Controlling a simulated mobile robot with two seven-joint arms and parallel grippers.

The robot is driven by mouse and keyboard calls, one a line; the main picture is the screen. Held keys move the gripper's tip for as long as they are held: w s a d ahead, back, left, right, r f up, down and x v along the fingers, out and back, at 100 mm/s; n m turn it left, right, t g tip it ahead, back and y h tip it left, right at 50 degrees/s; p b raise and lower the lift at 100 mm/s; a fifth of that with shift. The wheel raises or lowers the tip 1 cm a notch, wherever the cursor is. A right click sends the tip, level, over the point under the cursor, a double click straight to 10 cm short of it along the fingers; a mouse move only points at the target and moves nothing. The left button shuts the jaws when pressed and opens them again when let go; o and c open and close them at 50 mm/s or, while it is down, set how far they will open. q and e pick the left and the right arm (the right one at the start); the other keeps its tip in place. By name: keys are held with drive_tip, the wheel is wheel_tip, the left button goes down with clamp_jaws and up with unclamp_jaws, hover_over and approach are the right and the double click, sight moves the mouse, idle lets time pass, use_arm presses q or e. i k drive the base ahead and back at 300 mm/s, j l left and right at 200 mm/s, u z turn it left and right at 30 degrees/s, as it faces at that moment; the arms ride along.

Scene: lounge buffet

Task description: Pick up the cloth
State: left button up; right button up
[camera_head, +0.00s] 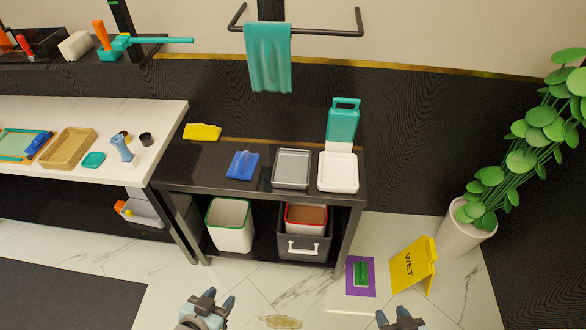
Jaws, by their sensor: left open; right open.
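A teal cloth (268,60) hangs over a dark wall rail (320,33), above and behind the dark table. A blue item (242,165), which looks like a folded cloth, lies on the dark table (220,182). A flat yellow item (202,132), cloth or sponge, lies behind it to the left. My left gripper (219,298) is open and empty at the bottom edge, in front of the table and well apart from these. My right gripper (393,314) is open at the bottom right, partly cut off by the frame, also apart from them.
A grey tray (291,168) and a white tray (338,172) sit on the dark table. Bins (229,226) stand underneath. A yellow wet-floor sign (412,266), a purple mat (361,290) and a potted plant (467,227) are on the right floor. A white counter (150,112) stands left.

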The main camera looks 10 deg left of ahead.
sight(244, 164)
drive_tip(key=i+l+u, duration=0.15)
drive_tip(key=i+l, duration=0.7)
